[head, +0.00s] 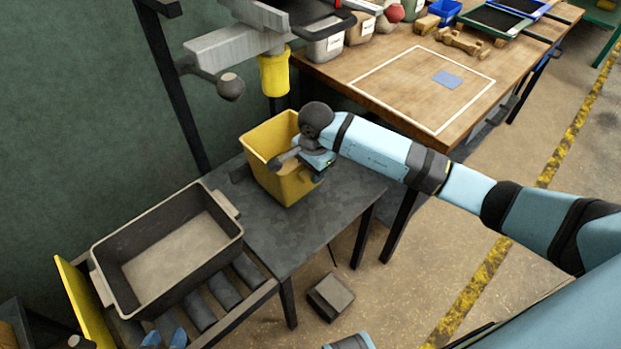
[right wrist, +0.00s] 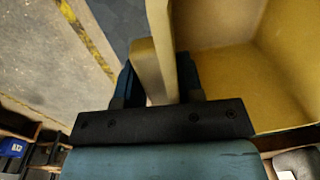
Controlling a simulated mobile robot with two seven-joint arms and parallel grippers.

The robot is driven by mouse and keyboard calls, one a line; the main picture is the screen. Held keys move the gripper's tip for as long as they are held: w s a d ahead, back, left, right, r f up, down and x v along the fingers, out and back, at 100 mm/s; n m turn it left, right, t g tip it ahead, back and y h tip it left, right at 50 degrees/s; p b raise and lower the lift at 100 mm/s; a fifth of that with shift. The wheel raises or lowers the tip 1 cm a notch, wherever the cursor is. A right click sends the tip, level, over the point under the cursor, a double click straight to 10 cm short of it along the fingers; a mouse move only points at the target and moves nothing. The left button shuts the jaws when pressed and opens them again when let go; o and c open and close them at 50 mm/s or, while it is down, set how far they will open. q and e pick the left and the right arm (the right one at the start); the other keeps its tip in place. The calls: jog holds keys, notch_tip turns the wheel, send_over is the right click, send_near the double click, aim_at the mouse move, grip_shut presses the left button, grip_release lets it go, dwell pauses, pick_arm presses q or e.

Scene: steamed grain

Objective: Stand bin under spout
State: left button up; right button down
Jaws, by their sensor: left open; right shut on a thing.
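The yellow bin (head: 262,152) is upright at the far end of the dark grey bench (head: 300,235) and appears to rest on it. The yellow spout (head: 274,75) hangs above the bin in the head view; the exact alignment in depth is hard to tell. My right gripper (head: 318,163) is shut on the bin's near right wall. In the right wrist view, the bin's wall stands between the fingers and its empty-looking inside (right wrist: 290,50) lies to the right. My left gripper (head: 165,339) is open at the bottom left edge, mostly out of frame.
A large grey tray (head: 218,262) sits on rollers left of the bench. A wooden table (head: 375,75) with containers stands behind. A dark box (head: 331,296) is on the floor. A grey beam (head: 235,45) with a round weight overhangs near the spout.

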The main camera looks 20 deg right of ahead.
pick_arm(q)
jog(key=shift+w+r, duration=0.15)
pick_arm(e)
notch_tip(320, 180, down, 3)
jog(key=shift+f, duration=0.1)
jog(key=c, duration=0.8)
grip_release()
jog(key=shift+f, duration=0.1)
jog(key=shift+o, duration=0.2)
